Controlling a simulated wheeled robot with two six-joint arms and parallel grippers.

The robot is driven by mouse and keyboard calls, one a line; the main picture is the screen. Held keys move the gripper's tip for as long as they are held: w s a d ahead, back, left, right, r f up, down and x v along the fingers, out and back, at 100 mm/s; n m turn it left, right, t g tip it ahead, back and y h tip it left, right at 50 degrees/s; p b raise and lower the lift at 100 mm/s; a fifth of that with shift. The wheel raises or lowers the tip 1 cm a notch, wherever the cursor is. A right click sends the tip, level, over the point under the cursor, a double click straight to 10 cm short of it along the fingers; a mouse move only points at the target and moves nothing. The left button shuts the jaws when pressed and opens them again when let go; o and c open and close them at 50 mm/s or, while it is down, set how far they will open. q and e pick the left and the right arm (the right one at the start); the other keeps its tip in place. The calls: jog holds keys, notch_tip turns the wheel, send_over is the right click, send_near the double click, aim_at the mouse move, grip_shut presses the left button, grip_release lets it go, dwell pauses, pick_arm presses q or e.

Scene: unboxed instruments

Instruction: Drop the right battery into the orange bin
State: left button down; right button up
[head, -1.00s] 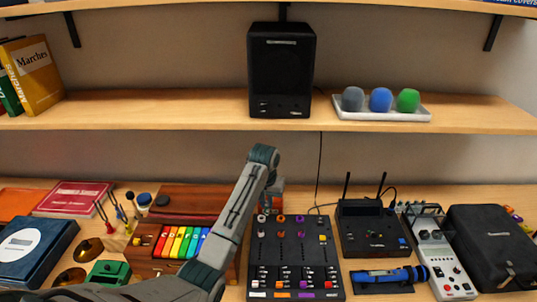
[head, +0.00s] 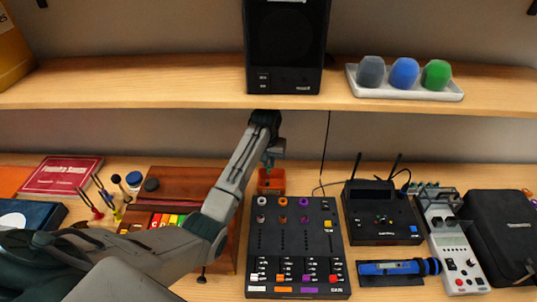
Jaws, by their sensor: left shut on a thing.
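The orange bin (head: 271,184) is a small open box on the table, just behind the mixer. My left arm reaches in from the lower left. My left gripper (head: 268,162) points down at the bin, at or just above its opening. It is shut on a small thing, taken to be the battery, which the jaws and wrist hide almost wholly. I cannot tell how far the battery is from the bin's rim. No other battery can be made out. My right gripper is not in view.
The black mixer (head: 295,238) stands in front of the bin. A dark wooden case (head: 185,185) is at its left. A black receiver with two antennas (head: 382,215) is at the right, with a blue microphone (head: 397,268) before it. The shelf (head: 180,85) with a speaker (head: 286,45) overhangs behind.

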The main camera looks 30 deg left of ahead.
aim_at(268, 165)
pick_arm(q)
jog(key=shift+w+f, duration=0.1)
jog(key=shift+f, duration=0.95)
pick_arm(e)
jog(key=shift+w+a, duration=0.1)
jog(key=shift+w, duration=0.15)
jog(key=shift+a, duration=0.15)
pick_arm(q)
jog(key=c, duration=1.4)
grip_release()
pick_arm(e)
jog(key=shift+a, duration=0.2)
pick_arm(q)
jog(key=shift+r, duration=0.15)
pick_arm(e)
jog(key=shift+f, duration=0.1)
